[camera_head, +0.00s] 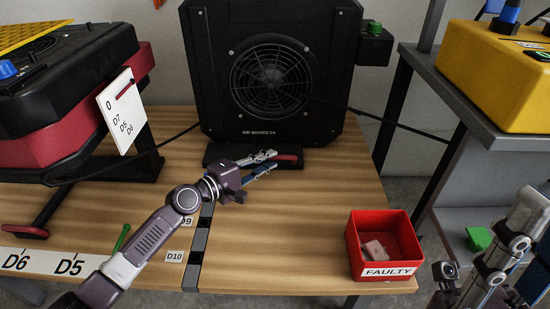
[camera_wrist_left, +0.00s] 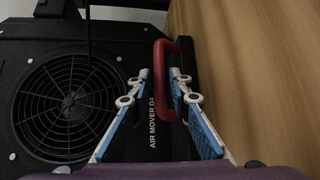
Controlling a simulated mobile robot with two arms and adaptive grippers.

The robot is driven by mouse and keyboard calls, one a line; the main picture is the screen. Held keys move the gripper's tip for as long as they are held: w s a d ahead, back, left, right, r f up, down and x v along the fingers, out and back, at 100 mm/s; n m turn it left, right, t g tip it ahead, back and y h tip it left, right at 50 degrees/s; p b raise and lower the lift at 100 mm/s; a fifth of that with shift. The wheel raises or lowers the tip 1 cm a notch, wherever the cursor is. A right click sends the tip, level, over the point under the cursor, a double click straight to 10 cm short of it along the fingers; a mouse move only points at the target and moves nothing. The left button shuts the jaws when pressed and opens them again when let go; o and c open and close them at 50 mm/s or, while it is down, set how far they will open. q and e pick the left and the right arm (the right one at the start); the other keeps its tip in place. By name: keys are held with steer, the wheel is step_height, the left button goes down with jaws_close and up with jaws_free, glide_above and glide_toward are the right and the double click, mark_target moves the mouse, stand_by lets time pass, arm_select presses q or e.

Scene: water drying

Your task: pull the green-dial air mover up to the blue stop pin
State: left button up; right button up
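The green-dial air mover (camera_head: 215,90) is a black box with a round fan grille, marked AIR MOVER D4, at the back of the wooden table. Its green dial (camera_head: 375,27) is at the upper right. A red handle (camera_head: 288,160) is at its front base; the handle also shows in the left wrist view (camera_wrist_left: 161,80). My left gripper (camera_head: 273,161) is at this handle, its fingers apart on either side of the bar, with no clear grip. I cannot make out a blue stop pin. My right arm (camera_head: 500,260) is at the lower right; its finger state is unclear.
A red FAULTY bin (camera_head: 383,271) holding a pale block stands at the table's front right. A red-and-black unit (camera_head: 70,130) with a blue dial is at left, a yellow unit (camera_head: 495,80) at right. A green pin (camera_head: 122,237) stands near the D10 label.

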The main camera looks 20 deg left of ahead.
mark_target(272, 159)
arm_select(q)
steer(key=shift+x, duration=1.5)
steer(key=shift+c, duration=0.6)
jaws_close()
